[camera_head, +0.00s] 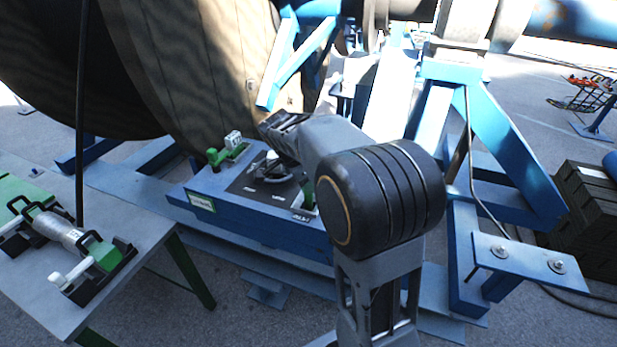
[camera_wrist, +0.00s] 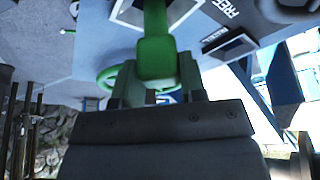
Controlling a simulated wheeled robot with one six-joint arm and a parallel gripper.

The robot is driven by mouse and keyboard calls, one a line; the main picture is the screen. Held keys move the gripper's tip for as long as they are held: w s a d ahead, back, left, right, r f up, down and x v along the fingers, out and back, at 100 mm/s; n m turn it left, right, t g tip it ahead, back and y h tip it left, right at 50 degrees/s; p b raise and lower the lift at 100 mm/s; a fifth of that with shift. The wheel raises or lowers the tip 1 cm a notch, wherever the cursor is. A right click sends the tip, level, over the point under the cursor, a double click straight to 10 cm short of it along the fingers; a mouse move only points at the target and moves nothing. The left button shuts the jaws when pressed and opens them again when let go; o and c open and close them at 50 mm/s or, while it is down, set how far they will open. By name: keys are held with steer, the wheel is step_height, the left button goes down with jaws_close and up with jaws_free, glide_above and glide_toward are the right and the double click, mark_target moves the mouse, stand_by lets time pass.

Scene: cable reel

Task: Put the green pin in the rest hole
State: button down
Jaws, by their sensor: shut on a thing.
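The green pin (camera_wrist: 157,55) is between the fingers of my gripper (camera_wrist: 155,92) in the wrist view, with a green ring showing behind the fingers. The pin's shank runs toward a pale-edged plate (camera_wrist: 130,12) at the top of that view. Its tip is out of sight, so I cannot tell whether it is in a hole. In the head view my arm hides the gripper's fingertips. A bit of green (camera_head: 308,194) shows beside my arm over the blue bench panel (camera_head: 240,213); I cannot tell what it is. The rest hole is not clearly visible.
A white-knobbed lever (camera_head: 272,156) is near my wrist. A grey table (camera_head: 28,292) with clamped gear is at left; the large reel (camera_head: 190,60) rises behind.

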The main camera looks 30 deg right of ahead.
steer(key=shift+f+b, duration=1.5)
steer(key=shift+f, duration=0.15)
steer(key=c, duration=0.6)
jaws_free()
steer(key=b+v, duration=0.1)
steer(key=v, duration=1.2)
steer(key=shift+a+r, duration=0.2)
steer(key=shift+r, duration=0.1)
